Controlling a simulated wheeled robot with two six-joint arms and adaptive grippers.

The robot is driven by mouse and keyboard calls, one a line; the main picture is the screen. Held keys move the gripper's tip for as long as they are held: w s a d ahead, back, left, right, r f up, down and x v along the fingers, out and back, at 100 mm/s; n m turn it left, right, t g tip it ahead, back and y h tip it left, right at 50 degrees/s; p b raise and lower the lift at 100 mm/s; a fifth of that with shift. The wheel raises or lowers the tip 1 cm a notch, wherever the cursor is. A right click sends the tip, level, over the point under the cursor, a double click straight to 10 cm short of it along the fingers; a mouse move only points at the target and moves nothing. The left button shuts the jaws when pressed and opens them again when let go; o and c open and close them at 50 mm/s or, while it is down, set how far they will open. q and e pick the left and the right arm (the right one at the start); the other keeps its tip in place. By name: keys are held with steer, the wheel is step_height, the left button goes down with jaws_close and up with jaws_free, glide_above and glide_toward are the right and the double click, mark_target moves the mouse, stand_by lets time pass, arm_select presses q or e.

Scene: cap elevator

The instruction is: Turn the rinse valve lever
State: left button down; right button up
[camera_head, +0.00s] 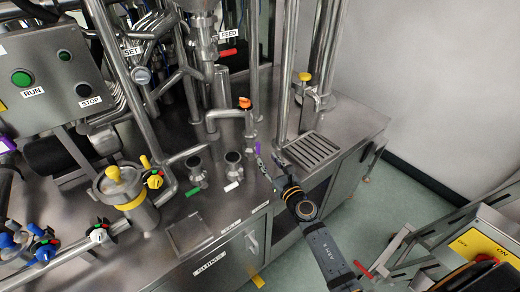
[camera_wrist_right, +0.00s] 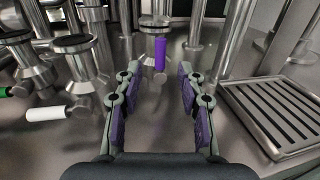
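A short purple lever (camera_head: 258,148) hangs at the foot of a steel pipe valve; in the right wrist view the purple lever (camera_wrist_right: 160,55) points down. A white lever (camera_head: 231,187) and a green lever (camera_head: 193,192) stick out from two short valves to its left. I cannot read which lever is labelled rinse. My right gripper (camera_head: 270,163) is open and empty just in front of the purple lever. In the right wrist view my right gripper (camera_wrist_right: 156,82) has the lever beyond its fingertips, apart from them. A purple pad at the head view's left edge may be my left gripper (camera_head: 6,146).
A slotted drain grate (camera_head: 312,150) lies right of my right gripper. Upright pipes (camera_head: 290,70) stand behind. A yellow-banded pot (camera_head: 125,195) and a RUN/STOP panel (camera_head: 50,75) are at left. A red-handled FEED valve (camera_head: 228,53) is at the back.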

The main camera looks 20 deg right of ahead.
mark_target(259, 148)
steer(key=w, duration=0.5)
steer(key=w+a, duration=0.1)
steer(key=w, duration=0.1)
steer(key=shift+w, duration=0.2)
jaws_close()
